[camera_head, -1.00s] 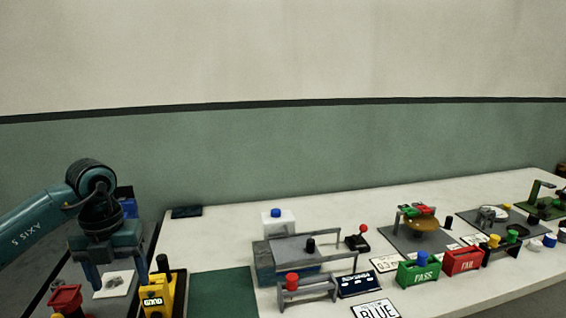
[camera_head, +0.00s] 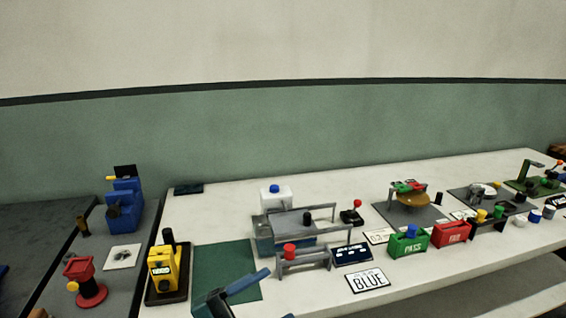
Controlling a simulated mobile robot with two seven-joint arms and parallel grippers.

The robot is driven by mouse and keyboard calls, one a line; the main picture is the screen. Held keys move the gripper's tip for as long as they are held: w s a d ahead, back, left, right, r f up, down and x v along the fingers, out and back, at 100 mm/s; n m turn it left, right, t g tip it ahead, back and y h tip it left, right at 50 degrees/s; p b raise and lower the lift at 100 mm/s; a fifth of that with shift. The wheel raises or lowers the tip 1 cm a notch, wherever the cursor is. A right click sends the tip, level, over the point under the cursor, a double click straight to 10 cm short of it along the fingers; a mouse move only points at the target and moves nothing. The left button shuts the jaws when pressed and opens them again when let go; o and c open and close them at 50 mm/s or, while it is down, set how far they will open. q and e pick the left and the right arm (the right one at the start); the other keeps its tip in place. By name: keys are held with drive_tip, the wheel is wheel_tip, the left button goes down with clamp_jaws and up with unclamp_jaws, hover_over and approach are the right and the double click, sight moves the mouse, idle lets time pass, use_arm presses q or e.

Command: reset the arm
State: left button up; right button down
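A teal and dark part of my arm, which looks like my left gripper (camera_head: 237,290), shows at the bottom, left of centre. It is partly cut off by the lower edge and overlaps the front of the dark green mat (camera_head: 222,265). A blue-grey bar on it points up and right. I cannot tell its opening or whether it holds anything. My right gripper is not in view.
Left of the mat are a yellow device (camera_head: 164,268), a white card (camera_head: 122,257), a red stand (camera_head: 85,285) and a blue machine (camera_head: 124,205). Right of it are a grey fixture (camera_head: 290,235), green PASS bin (camera_head: 408,241) and red FAIL bin (camera_head: 451,234).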

use_arm(q)
drive_tip(key=s+a+f+n+y, duration=0.3)
drive_tip(key=s+f+n+y, duration=0.1)
drive_tip(key=f+n, duration=0.3)
drive_tip(key=s+a+f+n+t+y, duration=0.1)
drive_tip(key=s+a+f+n+y, duration=0.3)
drive_tip(key=f+n+y, duration=0.3)
drive_tip(key=s+a+f+n+y, duration=0.4)
drive_tip(key=f+n, duration=0.3)
drive_tip(key=f, duration=0.2)
drive_tip(key=shift+a+t+y+p, duration=0.25)
drive_tip(key=shift+t+y+p, duration=0.15)
drive_tip(key=shift+y, duration=0.3)
